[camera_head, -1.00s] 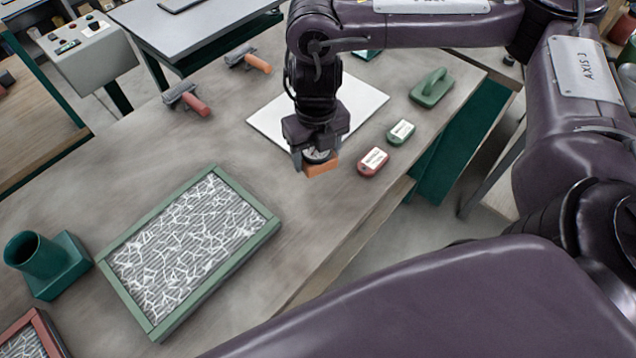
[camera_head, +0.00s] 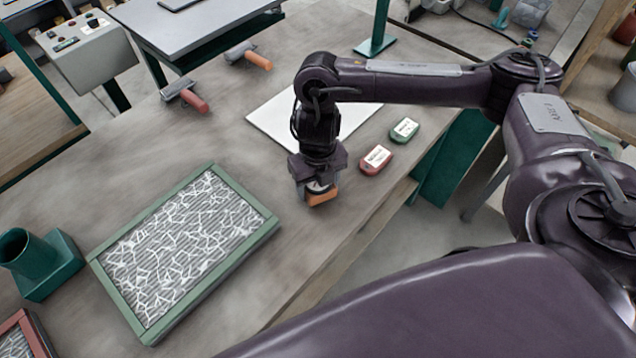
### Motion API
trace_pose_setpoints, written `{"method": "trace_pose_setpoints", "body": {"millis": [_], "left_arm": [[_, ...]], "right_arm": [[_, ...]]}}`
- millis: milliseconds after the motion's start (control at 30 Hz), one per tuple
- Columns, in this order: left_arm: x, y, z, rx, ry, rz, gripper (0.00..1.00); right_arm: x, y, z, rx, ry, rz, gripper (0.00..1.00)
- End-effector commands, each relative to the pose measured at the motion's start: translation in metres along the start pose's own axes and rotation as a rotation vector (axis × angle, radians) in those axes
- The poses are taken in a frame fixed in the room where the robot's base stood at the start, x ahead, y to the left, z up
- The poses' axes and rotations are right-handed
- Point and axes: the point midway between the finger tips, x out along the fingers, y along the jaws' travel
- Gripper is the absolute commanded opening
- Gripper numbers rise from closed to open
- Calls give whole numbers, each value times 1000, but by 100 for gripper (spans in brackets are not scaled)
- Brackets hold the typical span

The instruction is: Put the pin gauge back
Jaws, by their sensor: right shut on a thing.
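The pin gauge (camera_head: 323,198) shows as a small orange block with a pale round part above it. My right gripper (camera_head: 317,184) points down and is shut on it, hiding its upper part. It is over the bare tabletop, between the green-framed panel and the red tag. I cannot tell whether its underside touches the table. My left gripper is not in view.
The green-framed panel (camera_head: 259,237) with white fibres lies to the left on the table (camera_head: 150,160). A white board (camera_head: 272,122), a red tag (camera_head: 376,158) and a green tag (camera_head: 405,130) lie behind my gripper. Two rollers (camera_head: 184,95) (camera_head: 250,56) lie farther back. A green cup holder (camera_head: 40,262) stands at left.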

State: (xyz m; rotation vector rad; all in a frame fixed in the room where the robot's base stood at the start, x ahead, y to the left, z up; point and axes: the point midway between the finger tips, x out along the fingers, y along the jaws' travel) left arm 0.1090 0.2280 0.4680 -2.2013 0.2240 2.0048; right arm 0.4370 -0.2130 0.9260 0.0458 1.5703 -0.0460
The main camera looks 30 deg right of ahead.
Motion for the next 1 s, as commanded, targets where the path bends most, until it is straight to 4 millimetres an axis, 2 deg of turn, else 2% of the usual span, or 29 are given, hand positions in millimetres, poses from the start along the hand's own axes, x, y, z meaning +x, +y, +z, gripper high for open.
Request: {"method": "trace_pose_setpoints", "body": {"millis": [200,233,400,633,767,867,1000], "left_arm": [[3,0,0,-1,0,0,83],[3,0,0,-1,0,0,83],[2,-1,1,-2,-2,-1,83],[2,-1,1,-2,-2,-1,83],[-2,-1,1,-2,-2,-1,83],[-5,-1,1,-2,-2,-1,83],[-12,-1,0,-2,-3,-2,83]], "right_arm": [[4,0,0,0,0,0,28],[4,0,0,0,1,0,63],[3,0,0,0,1,0,83],[3,0,0,0,1,0,83],[-4,0,0,-1,-1,0,83],[-15,0,1,-2,-4,0,83],[-41,0,2,-2,-7,-1,83]]}}
